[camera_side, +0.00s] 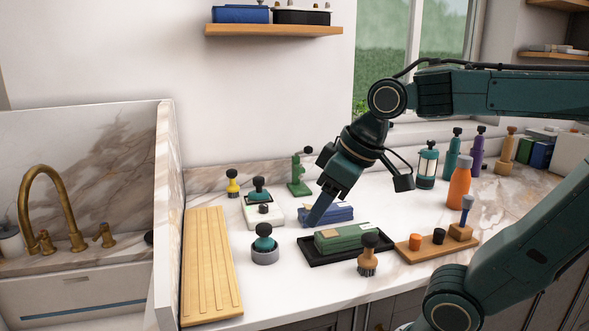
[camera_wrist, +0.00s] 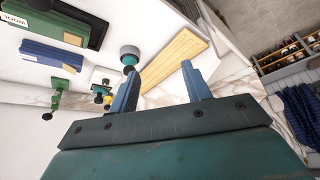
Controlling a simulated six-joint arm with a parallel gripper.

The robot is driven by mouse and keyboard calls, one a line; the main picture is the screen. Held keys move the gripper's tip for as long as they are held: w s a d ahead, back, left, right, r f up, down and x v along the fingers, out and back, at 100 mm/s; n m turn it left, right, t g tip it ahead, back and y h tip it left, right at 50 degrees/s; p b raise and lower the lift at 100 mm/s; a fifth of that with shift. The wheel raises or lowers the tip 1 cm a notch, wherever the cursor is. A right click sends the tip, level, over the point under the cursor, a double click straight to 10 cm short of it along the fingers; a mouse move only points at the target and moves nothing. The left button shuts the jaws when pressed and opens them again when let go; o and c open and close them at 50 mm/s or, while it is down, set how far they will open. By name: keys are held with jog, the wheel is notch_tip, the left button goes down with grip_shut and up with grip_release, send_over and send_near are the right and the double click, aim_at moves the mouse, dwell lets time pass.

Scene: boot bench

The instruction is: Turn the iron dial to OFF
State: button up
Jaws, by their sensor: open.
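No lettering marks an iron or OFF that I can read. A low white unit (camera_side: 277,217) with a small dark knob (camera_side: 264,209) on its front looks like the iron's base. A teal piece with a black ball top (camera_side: 258,190) stands at its back. The unit also shows small in the wrist view (camera_wrist: 98,76), partly hidden. My gripper (camera_side: 314,222) is open and empty, pointing down to the right of the unit, in front of the blue box (camera_side: 340,213). Both fingers show apart in the wrist view (camera_wrist: 161,69).
A teal-handled tool in a grey cup (camera_side: 265,256) stands in front of the unit, and a wooden board (camera_side: 208,270) lies left. A green box (camera_side: 345,238) sits in a black tray (camera_side: 316,258). A yellow brush (camera_side: 232,187) and green stand (camera_side: 299,180) are behind.

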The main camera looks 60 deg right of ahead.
jog(key=w+d+r+n, duration=0.1)
jog(key=w+d+r, duration=0.25)
jog(key=w, duration=0.65)
jog(key=n+g+y, duration=0.1)
jog(key=n+y, duration=0.1)
jog(key=n, duration=0.2)
send_over(264, 205)
jog(key=s+d, duration=0.3)
jog(key=s, duration=0.2)
notch_tip(264, 205, down, 9)
jog(key=shift+a+f, duration=0.1)
jog(key=shift+f, duration=0.05)
jog(key=shift+g, duration=0.3)
jog(key=x, duration=1.3)
jog(key=shift+w+a+f, duration=0.15)
jog(key=shift+f, duration=0.2)
jog(key=c, duration=1)
